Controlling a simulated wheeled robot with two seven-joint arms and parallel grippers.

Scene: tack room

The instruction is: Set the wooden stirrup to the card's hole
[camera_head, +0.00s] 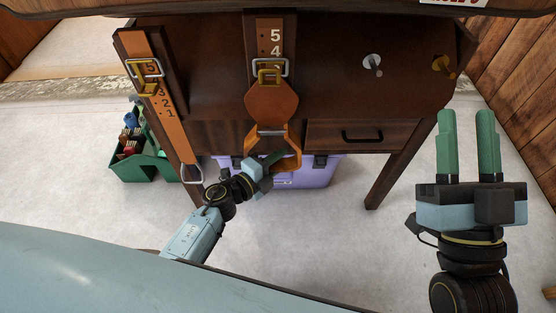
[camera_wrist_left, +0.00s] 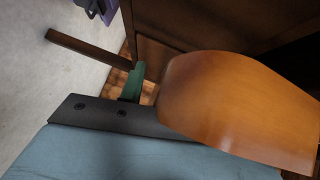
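The wooden stirrup (camera_head: 295,150) is orange-brown and hangs under a round leather flap (camera_head: 271,102) on the middle strap. That strap shows the numbers 5 and 4 above a brass and steel buckle (camera_head: 270,70). My left gripper (camera_head: 279,157) is at the stirrup's lower part. In the left wrist view, the stirrup (camera_wrist_left: 240,110) fills the right side, with one green finger (camera_wrist_left: 134,82) beside it; the other finger is hidden, so its grip is unclear. My right gripper (camera_head: 468,140) is open and empty. A white card (camera_head: 455,1) is cut off at the top edge; its text is unreadable.
A second numbered strap (camera_head: 168,105) at left carries a metal stirrup (camera_head: 191,174). The dark wooden desk (camera_head: 340,95) has a drawer (camera_head: 361,136) and two pegs (camera_head: 373,64). A purple box (camera_head: 315,175) and a green caddy (camera_head: 145,168) stand on the floor. Floor at right is clear.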

